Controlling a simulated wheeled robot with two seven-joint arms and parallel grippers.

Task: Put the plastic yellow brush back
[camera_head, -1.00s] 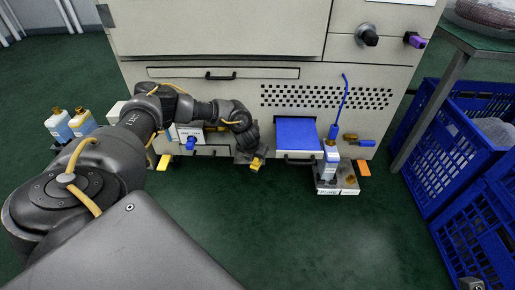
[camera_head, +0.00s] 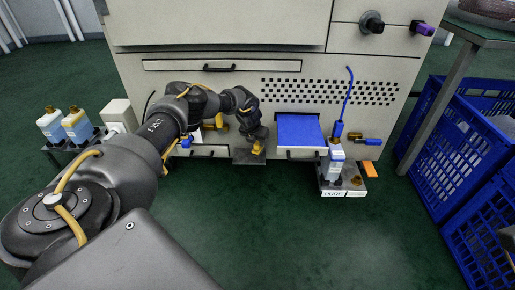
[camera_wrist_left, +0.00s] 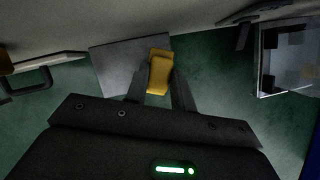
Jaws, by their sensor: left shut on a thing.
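My left gripper (camera_head: 257,146) is shut on the yellow brush (camera_head: 258,147), low in front of the machine. In the left wrist view the brush (camera_wrist_left: 159,72) is a yellow block between the two fingers (camera_wrist_left: 158,88). A grey plate (camera_wrist_left: 118,68) at the machine's foot lies beyond and beside the brush; in the head view this plate (camera_head: 243,158) is partly covered by the gripper. I cannot tell whether the brush touches the plate. The brush's lower part is hidden. My right gripper is not clearly seen.
A blue tray (camera_head: 299,129) juts from the machine right of the gripper. Blue crates (camera_head: 465,145) stand at right. Two bottles (camera_head: 76,126) are at left. Green floor in front is clear.

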